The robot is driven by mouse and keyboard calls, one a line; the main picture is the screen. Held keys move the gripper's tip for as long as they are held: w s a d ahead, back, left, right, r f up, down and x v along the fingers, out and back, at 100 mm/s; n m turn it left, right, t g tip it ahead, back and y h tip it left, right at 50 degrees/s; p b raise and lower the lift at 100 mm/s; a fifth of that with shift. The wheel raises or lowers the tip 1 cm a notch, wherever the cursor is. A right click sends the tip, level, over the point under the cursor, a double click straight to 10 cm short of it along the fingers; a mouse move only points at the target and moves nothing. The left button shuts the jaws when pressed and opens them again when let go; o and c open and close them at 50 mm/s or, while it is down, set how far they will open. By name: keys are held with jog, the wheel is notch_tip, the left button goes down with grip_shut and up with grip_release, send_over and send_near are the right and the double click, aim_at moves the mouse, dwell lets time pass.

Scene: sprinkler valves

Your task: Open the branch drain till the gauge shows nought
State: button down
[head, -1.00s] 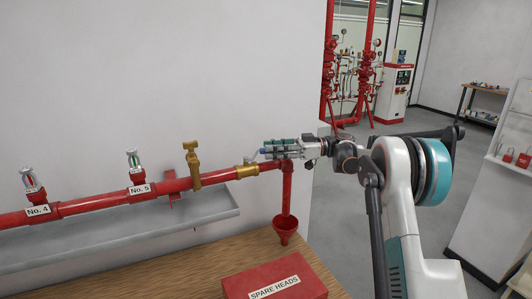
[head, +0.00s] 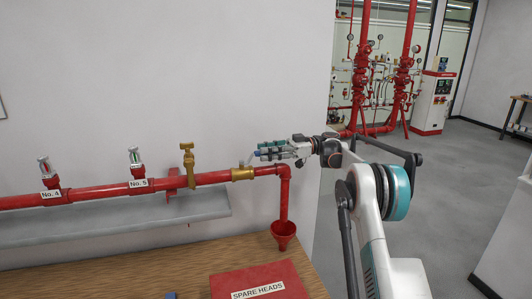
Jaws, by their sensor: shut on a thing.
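The red branch pipe (head: 105,190) runs along the wall and turns down at its right end over a red funnel (head: 284,230). A brass drain valve (head: 243,174) sits near that end, with a small grey-blue lever (head: 249,161) rising from it. My gripper (head: 268,151) is just above and right of the valve, reaching in from the right. Its teal-padded fingers are closed at the lever and hide most of it. No water shows at the funnel. No readable branch gauge is in view.
A brass tap (head: 188,163) stands on the pipe left of the valve, beyond it sprinkler heads marked No. 5 (head: 136,165) and No. 4 (head: 47,172). A grey trough (head: 120,222) runs below. A red spare heads box (head: 262,281) lies on the wooden bench (head: 130,275).

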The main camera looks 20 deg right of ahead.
jog(key=c, duration=1.4)
grip_release()
jog(key=shift+w, duration=0.1)
jog(key=d, duration=0.7)
jog(key=shift+d, duration=0.25)
